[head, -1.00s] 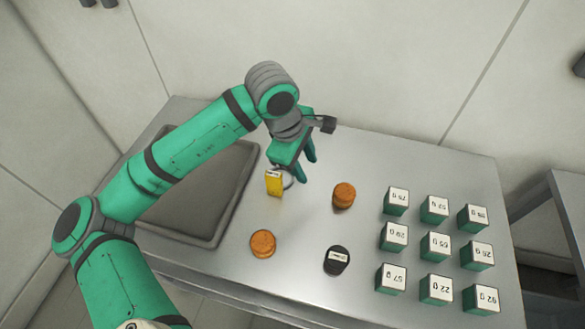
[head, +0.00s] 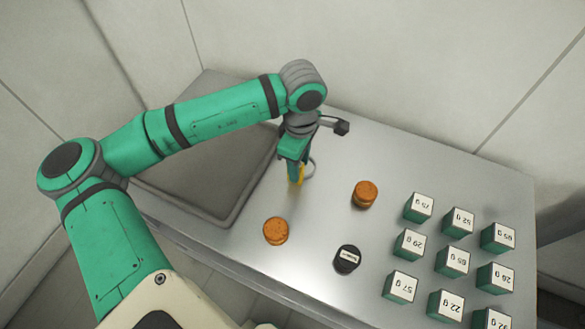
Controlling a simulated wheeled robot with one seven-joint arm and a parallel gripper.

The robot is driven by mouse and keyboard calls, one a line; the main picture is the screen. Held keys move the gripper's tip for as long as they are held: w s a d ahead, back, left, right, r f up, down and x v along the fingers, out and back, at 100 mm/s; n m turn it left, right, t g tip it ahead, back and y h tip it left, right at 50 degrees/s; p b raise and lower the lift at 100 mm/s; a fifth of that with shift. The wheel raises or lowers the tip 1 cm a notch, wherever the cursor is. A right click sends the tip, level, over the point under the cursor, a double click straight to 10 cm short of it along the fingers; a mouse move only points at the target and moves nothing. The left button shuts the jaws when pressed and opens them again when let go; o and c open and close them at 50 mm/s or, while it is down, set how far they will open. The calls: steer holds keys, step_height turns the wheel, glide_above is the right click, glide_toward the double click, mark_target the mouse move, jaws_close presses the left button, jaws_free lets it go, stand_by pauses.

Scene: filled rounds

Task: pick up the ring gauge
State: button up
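The ring gauge has a yellow handle (head: 299,179) and a pale metal ring (head: 310,168) on its right. It stands on the left part of the steel table, right of the recessed dark tray. My gripper (head: 295,176) is down at the gauge, its green fingers beside the yellow handle and covering most of it. I cannot tell whether the fingers are closed on the handle or still apart, or whether the gauge has left the table.
Two stacks of orange-brown rounds (head: 365,194) (head: 276,231) and a black labelled round (head: 347,258) stand nearby. Several green weight-marked blocks (head: 408,244) fill the right side. The dark recessed tray (head: 235,213) is at left. Bare table (head: 318,215) lies between.

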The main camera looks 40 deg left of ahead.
mark_target(302, 177)
steer(key=f, duration=0.1)
steer(key=a+f, duration=0.1)
steer(key=f, duration=0.1)
steer(key=shift+s+f, duration=0.1)
steer(key=shift+f, duration=0.55)
steer(key=shift+s+a, duration=0.15)
steer(key=shift+a, duration=0.2)
steer(key=shift+d, duration=0.15)
jaws_close()
steer(key=shift+w+d, duration=0.25)
steer(key=shift+d, duration=0.15)
steer(key=shift+a, duration=0.1)
